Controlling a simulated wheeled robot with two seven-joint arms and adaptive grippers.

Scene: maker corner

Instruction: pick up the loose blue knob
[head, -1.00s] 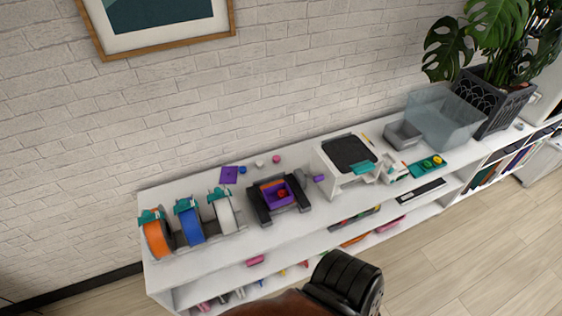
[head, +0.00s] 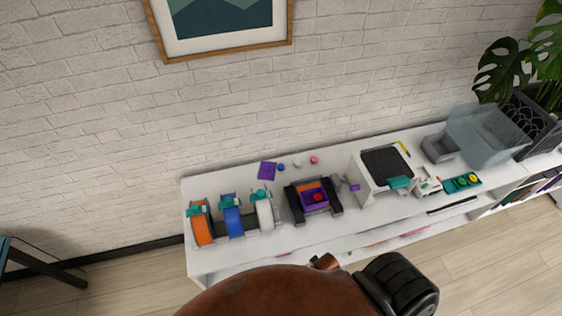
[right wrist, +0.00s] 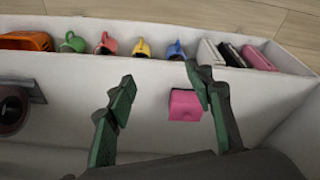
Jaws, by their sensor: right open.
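A small blue knob (head: 281,167) lies on the white shelf top near the wall, just right of a flat purple piece (head: 267,171). It is small in the head view and does not show in the right wrist view. My right gripper (right wrist: 160,88) is open in the right wrist view, in front of a lower shelf level. A pink block (right wrist: 185,104) shows between its fingers, close to the right-hand one, but is not gripped. My right gripper is not visible in the head view, and my left gripper shows in neither view.
A white knob (head: 297,164) and a pink knob (head: 314,160) lie right of the blue one. Orange, blue and white spools (head: 234,220) stand at left. A black-and-purple device (head: 313,200) and a white machine (head: 385,170) stand further right. Several mugs (right wrist: 106,44) line a lower shelf.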

